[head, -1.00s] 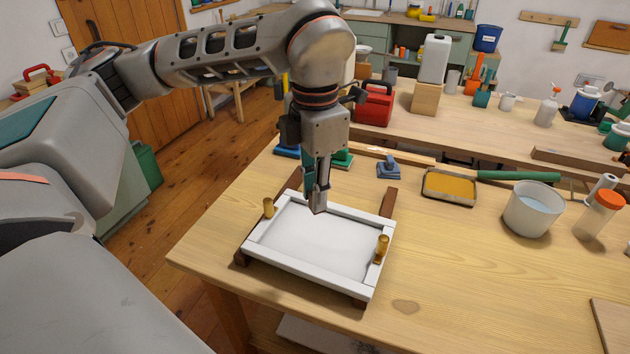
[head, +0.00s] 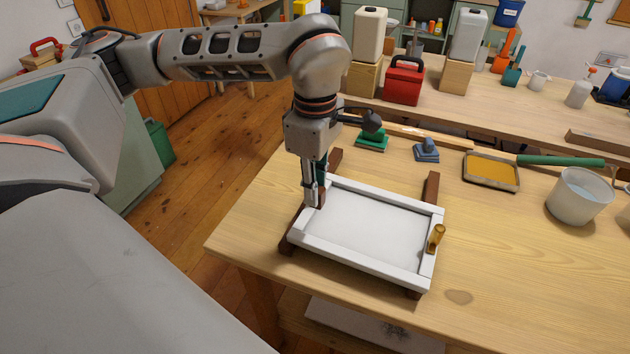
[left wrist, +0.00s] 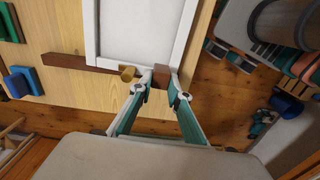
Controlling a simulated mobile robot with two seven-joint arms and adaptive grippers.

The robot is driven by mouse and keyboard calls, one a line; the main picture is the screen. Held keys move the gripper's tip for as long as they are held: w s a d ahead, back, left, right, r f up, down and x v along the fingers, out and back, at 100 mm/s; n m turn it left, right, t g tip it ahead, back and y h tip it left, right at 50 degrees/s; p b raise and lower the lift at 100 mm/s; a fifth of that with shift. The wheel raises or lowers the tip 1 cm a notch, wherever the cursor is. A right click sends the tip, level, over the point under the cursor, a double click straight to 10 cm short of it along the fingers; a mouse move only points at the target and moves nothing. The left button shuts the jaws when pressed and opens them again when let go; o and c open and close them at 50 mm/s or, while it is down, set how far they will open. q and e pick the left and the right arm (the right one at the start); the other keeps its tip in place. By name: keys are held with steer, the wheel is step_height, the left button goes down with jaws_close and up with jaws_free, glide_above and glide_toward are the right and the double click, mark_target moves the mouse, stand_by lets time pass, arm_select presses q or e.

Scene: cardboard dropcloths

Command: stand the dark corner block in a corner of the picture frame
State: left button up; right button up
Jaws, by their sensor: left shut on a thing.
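The white picture frame (head: 370,268) lies flat on two dark wooden strips on the workbench. My left gripper (head: 313,198) points down over the left rail of the frame. In the left wrist view its fingers (left wrist: 160,84) are shut on a small dark brown corner block (left wrist: 162,74). There the block appears near a frame corner, beside a brass peg (left wrist: 127,72). I cannot tell whether the block touches the frame. My right gripper is not in view.
Behind the frame are a green sanding block (head: 372,140) and a blue one (head: 426,150). A paint tray (head: 490,171) and a white bucket (head: 580,196) stand to the right. The bench's right front is clear.

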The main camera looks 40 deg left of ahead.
arm_select(q)
steer(key=shift+f+b, duration=1.45)
steer(key=shift+f, duration=0.4)
steer(key=shift+f+b, duration=0.9)
steer(key=shift+f, duration=0.85)
steer(key=shift+f+b, duration=0.3)
steer(key=shift+f, duration=0.4)
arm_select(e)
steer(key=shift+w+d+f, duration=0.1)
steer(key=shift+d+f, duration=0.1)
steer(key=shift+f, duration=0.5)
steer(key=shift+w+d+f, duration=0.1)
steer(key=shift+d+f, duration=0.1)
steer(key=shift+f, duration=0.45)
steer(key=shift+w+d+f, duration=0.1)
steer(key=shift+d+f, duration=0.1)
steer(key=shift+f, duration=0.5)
arm_select(q)
steer(key=shift+s+a, duration=0.4)
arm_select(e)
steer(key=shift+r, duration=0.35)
arm_select(q)
steer(key=o, duration=0.9)
steer(key=shift+o, duration=0.2)
